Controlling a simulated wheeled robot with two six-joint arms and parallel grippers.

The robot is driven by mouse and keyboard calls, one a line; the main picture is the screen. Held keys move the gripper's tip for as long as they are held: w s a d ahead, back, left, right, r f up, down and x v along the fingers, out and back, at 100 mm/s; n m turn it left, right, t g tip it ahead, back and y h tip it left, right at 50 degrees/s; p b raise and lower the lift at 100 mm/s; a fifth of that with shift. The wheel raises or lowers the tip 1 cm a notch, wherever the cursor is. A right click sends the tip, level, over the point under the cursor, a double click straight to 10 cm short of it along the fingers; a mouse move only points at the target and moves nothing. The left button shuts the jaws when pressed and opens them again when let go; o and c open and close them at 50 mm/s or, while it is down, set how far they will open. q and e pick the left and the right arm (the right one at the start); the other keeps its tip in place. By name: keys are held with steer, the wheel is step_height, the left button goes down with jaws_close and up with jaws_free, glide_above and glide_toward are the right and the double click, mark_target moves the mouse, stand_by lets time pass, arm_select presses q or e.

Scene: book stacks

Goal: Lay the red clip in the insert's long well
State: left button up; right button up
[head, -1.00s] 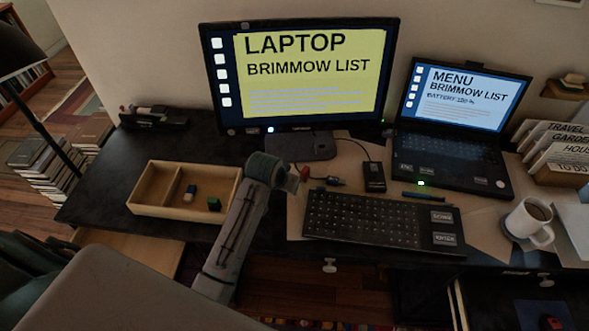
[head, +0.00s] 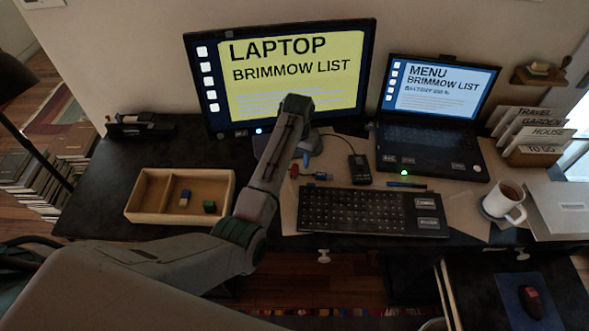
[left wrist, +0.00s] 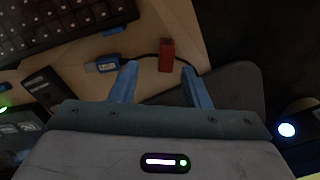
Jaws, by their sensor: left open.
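The red clip (left wrist: 167,55) lies on the tan desk mat in the left wrist view, just beyond my left gripper (left wrist: 155,72). Its blue fingers are apart, with nothing between them. In the head view the red clip (head: 294,171) shows small, left of the keyboard. My left gripper (head: 305,158) points down beside it, mostly hidden by my forearm. The wooden insert (head: 228,194) sits at the desk's left, split by a divider. Its narrower left well (head: 150,190) looks empty; the wider right well holds a blue-and-cream block (head: 185,197) and a green block (head: 209,206). My right gripper is not in view.
A blue plug (left wrist: 108,63) with a black cable lies next to the clip. The keyboard (head: 355,209) is to the right and the monitor (head: 290,80) stands behind. A mug (head: 504,203) and laptop (head: 430,140) are further right.

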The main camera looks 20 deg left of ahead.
mark_target(295, 166)
arm_select(q)
steer(key=shift+f, duration=0.3)
steer(key=f+p, duration=0.1)
steer(key=f, duration=0.1)
steer(key=a+f, duration=0.1)
steer(key=f, duration=0.1)
steer(key=shift+w+f+p, duration=0.1)
steer(key=shift+f+p, duration=0.05)
steer(key=shift+p, duration=0.2)
steer(key=shift+f, duration=0.25)
steer(key=shift+d, duration=0.1)
steer(key=shift+c, duration=0.6)
jaws_close()
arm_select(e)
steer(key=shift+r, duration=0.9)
